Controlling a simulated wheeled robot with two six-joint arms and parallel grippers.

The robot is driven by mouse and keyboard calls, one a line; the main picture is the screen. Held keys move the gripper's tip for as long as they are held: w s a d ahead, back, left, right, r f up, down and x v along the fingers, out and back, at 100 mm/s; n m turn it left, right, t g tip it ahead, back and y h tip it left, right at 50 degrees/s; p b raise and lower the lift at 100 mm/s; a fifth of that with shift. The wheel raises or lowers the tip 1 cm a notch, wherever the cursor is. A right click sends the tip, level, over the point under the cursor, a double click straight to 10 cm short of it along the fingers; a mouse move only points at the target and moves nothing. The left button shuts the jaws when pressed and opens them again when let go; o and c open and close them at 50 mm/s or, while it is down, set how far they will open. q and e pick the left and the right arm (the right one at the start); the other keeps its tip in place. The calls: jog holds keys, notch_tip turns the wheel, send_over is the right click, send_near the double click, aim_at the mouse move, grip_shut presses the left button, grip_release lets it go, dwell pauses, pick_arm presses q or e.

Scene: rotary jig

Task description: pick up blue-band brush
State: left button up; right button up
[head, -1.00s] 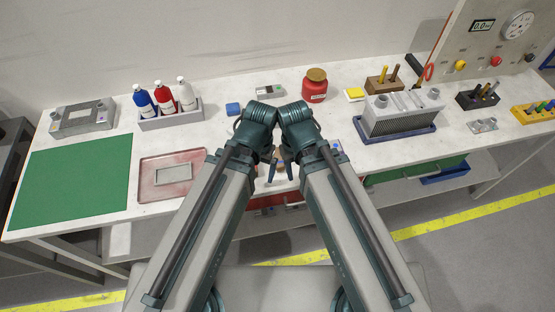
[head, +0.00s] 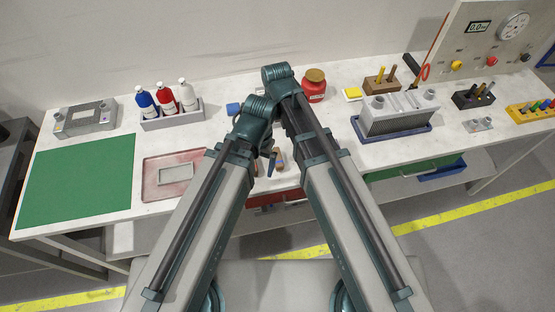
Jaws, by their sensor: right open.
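No brush with a blue band shows clearly. A small tan and bluish thing (head: 279,157) lies at the table's front edge between my arms, partly covered; I cannot tell whether it is the brush. My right gripper (head: 287,118) is over the middle of the table, open, mostly hidden behind its wrist and arm. My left gripper (head: 265,157) hangs low near the front edge, beside the tan thing; its jaws do not show clearly.
A red jar (head: 314,90) stands behind my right wrist. A bottle rack (head: 180,120), a pink tray (head: 150,195) and a green mat (head: 70,180) are at left. A finned grey block (head: 395,118), a brown holder (head: 378,88) and a yellow holder (head: 530,115) are at right.

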aim_at(278, 160)
pick_arm(q)
notch_tip(278, 160, down, 8)
jog(key=b, duration=0.7)
jog(key=shift+r, duration=0.15)
pick_arm(e)
notch_tip(278, 160, down, 8)
jog(key=shift+r, duration=0.15)
pick_arm(q)
notch_tip(278, 160, down, 5)
jog(key=b, duration=0.5)
pick_arm(e)
notch_tip(278, 160, down, 5)
jog(key=shift+f, duration=0.2)
jog(key=shift+r, duration=0.1)
grip_shut()
